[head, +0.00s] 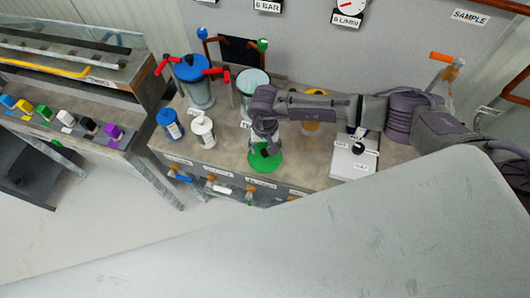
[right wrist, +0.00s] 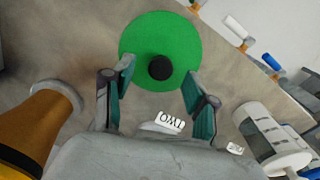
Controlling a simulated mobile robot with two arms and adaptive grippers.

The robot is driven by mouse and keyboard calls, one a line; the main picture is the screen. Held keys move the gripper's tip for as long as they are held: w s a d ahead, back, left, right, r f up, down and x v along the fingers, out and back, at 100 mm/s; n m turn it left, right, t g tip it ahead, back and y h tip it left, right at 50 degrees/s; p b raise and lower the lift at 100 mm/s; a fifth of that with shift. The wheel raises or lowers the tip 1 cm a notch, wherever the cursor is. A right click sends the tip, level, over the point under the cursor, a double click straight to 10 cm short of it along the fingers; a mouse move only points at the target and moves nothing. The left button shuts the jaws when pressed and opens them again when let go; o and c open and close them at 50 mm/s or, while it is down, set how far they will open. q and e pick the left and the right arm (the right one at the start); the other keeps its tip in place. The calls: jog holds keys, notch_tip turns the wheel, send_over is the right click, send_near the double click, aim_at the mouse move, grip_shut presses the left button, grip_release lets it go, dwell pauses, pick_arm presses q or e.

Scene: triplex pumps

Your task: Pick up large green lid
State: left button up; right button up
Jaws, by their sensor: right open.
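The large green lid (head: 264,161) lies flat on the bench top near its front edge. In the right wrist view the lid (right wrist: 138,42) is a green disc with a black knob (right wrist: 160,67) in its middle. My right gripper (head: 267,148) is over the lid in the head view and hides part of it. In the right wrist view my right gripper (right wrist: 155,78) is open, with one finger on each side of the knob and nothing between them in a grasp. Whether the fingers touch the lid cannot be told. My left gripper is not in view.
A blue-lidded vessel (head: 197,88), a blue bottle (head: 169,125) and a white bottle (head: 202,131) stand left of the lid. An open clear vessel (head: 252,82) stands behind it. A white box with a black knob (head: 354,158) is to the right. Valves line the bench front.

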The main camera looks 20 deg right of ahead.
jog(key=shift+f, duration=1.2)
grip_shut()
jog(key=shift+r, duration=0.15)
